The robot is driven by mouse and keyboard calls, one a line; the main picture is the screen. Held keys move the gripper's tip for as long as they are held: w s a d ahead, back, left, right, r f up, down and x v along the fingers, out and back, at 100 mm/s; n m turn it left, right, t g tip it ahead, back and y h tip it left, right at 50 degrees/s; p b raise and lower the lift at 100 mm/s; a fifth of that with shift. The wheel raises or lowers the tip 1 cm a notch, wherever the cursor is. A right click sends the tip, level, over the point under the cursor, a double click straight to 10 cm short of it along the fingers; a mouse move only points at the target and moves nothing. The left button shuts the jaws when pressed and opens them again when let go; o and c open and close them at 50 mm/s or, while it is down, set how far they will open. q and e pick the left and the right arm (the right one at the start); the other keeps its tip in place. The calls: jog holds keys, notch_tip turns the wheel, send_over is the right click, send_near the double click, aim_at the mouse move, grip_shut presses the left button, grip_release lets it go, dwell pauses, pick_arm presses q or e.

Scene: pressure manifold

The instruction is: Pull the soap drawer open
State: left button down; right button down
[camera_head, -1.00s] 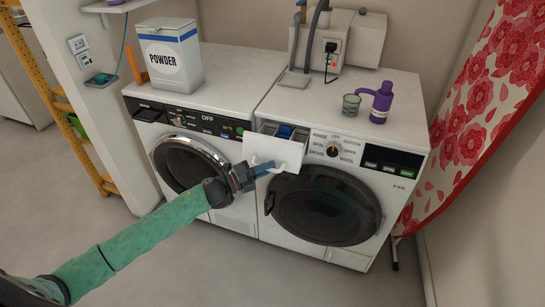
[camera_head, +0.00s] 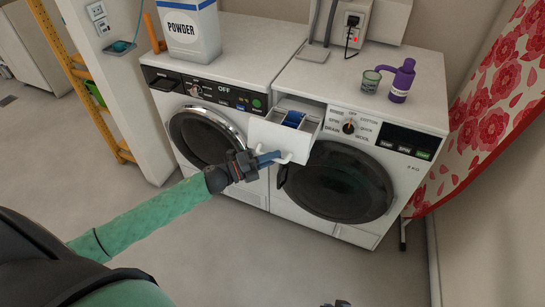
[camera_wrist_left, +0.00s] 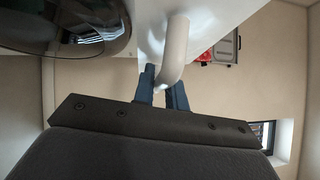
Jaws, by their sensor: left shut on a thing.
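The soap drawer (camera_head: 275,136) stands out from the top left of the right-hand washing machine (camera_head: 395,181), open, with its compartments and a blue part inside showing from above. My left gripper (camera_head: 268,159) is at the drawer's front, shut on its pale handle (camera_head: 286,157). In the left wrist view the blue fingers of this gripper (camera_wrist_left: 163,88) close around the lower part of the curved handle (camera_wrist_left: 177,48). A small dark tip at the bottom edge of the head view may be my right gripper (camera_head: 339,304); its jaws cannot be made out.
The machine's round dark door (camera_head: 338,182) is just below the drawer. Another machine (camera_head: 205,128) stands to the left. The floor in front is clear.

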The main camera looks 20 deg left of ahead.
pick_arm(q)
jog(key=c, duration=1.7)
grip_release()
pick_arm(e)
jog(key=shift+f, duration=0.15)
pick_arm(q)
jog(key=shift+a, duration=0.1)
